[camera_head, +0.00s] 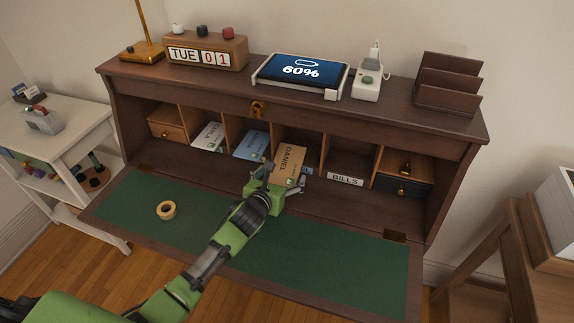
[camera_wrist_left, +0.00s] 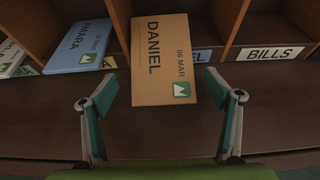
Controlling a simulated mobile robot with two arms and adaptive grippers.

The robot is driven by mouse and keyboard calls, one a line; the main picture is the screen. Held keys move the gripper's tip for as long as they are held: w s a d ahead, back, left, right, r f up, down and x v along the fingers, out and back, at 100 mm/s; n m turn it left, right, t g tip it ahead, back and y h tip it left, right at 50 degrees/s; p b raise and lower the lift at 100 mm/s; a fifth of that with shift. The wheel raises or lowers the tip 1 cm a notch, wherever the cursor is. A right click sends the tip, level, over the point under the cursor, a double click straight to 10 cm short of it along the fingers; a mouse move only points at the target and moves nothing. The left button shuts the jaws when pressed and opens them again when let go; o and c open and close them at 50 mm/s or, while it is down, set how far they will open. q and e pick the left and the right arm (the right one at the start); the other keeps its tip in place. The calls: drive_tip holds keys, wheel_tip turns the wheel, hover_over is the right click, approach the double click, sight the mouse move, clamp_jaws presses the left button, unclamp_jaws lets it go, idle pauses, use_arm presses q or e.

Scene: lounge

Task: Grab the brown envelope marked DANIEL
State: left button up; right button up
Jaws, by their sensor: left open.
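The brown envelope marked DANIEL (camera_head: 290,162) lies in a middle pigeonhole of the desk, its near end sticking out over the ledge. In the left wrist view the envelope (camera_wrist_left: 163,60) shows its name, "06 MAR" and a green stamp. My left gripper (camera_head: 278,184) is at the envelope's near end. In the left wrist view its two fingers (camera_wrist_left: 160,82) are apart, one on each side of the near end, with gaps to both edges. Nothing is held. My right gripper is not in view.
A blue envelope marked AMARA (camera_wrist_left: 79,47) lies in the pigeonhole to the left, and a white envelope (camera_head: 209,137) beyond it. A BILLS label (camera_head: 345,179) marks the pigeonhole to the right. A tape roll (camera_head: 166,210) sits on the green desktop (camera_head: 130,205). Dividers stand between pigeonholes.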

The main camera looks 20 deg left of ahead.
sight(285, 172)
use_arm(q)
drive_tip(key=shift+d+x, duration=0.2)
drive_tip(key=shift+x, duration=1.5)
drive_tip(key=shift+r, duration=0.15)
drive_tip(key=shift+c, duration=0.4)
drive_tip(key=c, duration=1)
